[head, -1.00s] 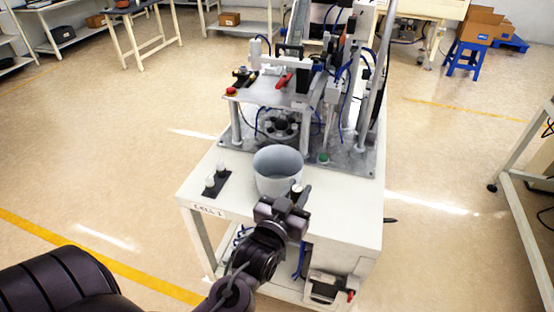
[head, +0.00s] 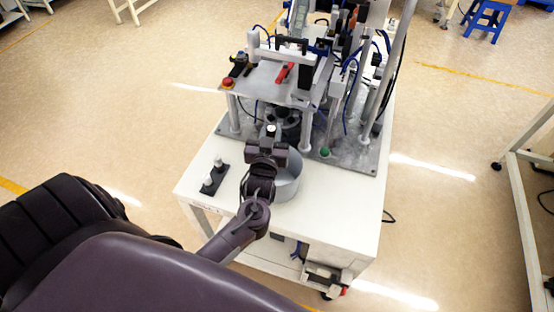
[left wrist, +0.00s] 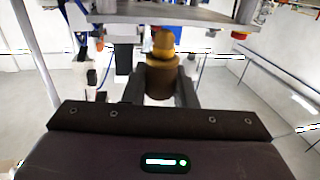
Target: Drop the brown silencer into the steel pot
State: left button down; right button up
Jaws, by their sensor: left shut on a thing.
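The brown silencer (left wrist: 162,62) is held upright between the two fingers of my left gripper (left wrist: 160,88) in the left wrist view; it has a brassy upper part and a darker brown lower part. In the head view my left gripper (head: 268,146) is shut on it, and only a small pale tip of the silencer (head: 271,130) shows. The steel pot (head: 288,187) is a grey open vessel on the white table. The gripper and wrist cover its left and far parts, so its inside is mostly hidden. My right gripper is not in view.
The white table (head: 340,215) carries a machine with a raised metal plate (head: 262,84) and posts just behind the pot. A black strip with two white knobs (head: 214,176) lies left of the pot. A green button (head: 325,152) is to the right. The table's front right is clear.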

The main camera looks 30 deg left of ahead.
pick_arm(q)
jog(key=shift+s+d+f+b, duration=0.15)
jog(key=shift+s+f+b, duration=0.2)
jog(key=shift+f+b, duration=0.25)
notch_tip(320, 180, down, 5)
jog(key=b, duration=0.4)
jog(key=shift+w+r, duration=0.15)
jog(key=shift+r, duration=0.15)
jog(key=c, duration=1.1)
grip_release()
jog(key=b+v, duration=0.2)
jog(key=v, duration=0.6)
